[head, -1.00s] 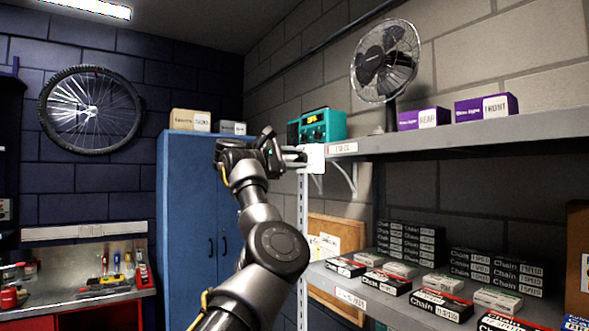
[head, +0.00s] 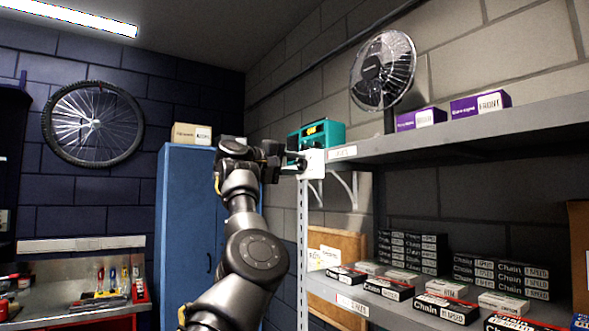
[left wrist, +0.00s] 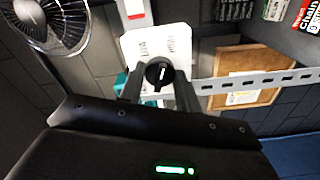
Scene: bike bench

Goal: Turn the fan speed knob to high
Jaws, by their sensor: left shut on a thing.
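The fan speed knob (left wrist: 159,74) is a small black dial with a white pointer line, on a white control plate (left wrist: 158,45) with small printed marks. In the head view the plate (head: 313,161) sits at the left front end of the upper shelf. My left gripper (head: 296,164) reaches it from the left. In the left wrist view its two fingers (left wrist: 159,88) are on either side of the knob and shut on it. The knob is hidden in the head view.
The upper shelf (head: 450,137) holds a teal device (head: 322,134) and purple boxes (head: 479,104). Several chain boxes (head: 412,252) fill the lower shelf. A blue cabinet (head: 187,220) stands behind my left arm. A perforated shelf post (head: 303,240) runs below the plate.

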